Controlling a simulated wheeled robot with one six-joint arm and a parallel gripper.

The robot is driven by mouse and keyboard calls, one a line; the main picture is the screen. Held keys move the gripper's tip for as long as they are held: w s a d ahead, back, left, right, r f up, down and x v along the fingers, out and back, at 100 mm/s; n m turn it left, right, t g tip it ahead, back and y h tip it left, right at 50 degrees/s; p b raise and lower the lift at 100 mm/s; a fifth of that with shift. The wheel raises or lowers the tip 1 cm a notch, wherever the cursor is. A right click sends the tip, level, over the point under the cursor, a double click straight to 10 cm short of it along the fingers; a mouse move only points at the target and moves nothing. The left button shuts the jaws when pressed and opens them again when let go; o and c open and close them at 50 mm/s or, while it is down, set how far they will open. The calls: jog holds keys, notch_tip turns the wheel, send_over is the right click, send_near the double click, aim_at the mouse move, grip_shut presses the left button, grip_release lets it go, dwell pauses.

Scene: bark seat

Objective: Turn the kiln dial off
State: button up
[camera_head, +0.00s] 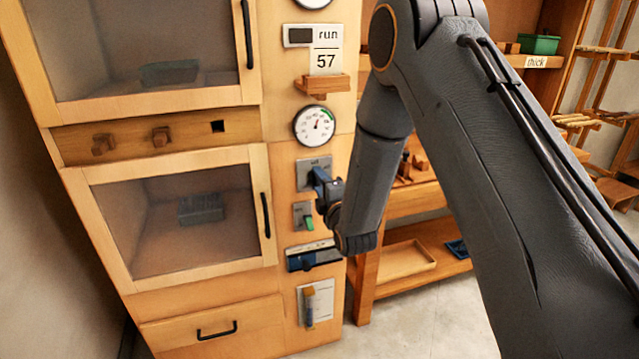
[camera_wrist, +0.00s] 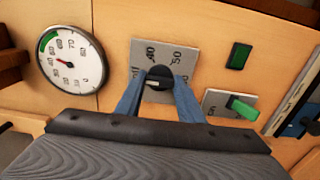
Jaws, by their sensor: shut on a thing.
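The kiln dial is a black knob (camera_wrist: 158,82) on a grey plate (camera_wrist: 140,57) with printed numbers, seen in the wrist view. My gripper (camera_wrist: 158,90) has its two blue fingers on either side of the knob and is shut on it. In the head view my gripper (camera_head: 318,178) reaches the dial plate (camera_head: 305,172) on the kiln's right-hand panel, and the knob is hidden behind the fingers. A pale mark shows on the knob's face; which number it points to is hard to tell.
A round gauge (camera_head: 314,126) sits above the plate. A green-handled switch (camera_head: 309,223) is close below it, also in the wrist view (camera_wrist: 242,108). A blue-black fixture (camera_head: 313,256) is lower. Glass doors (camera_head: 180,225) with black handles are to the left; a shelf (camera_head: 410,265) stands to the right.

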jog(key=o, duration=1.1)
jog(key=shift+c, duration=0.2)
jog(key=b+v, duration=0.1)
jog(key=v, duration=0.7)
jog(key=shift+w, duration=0.1)
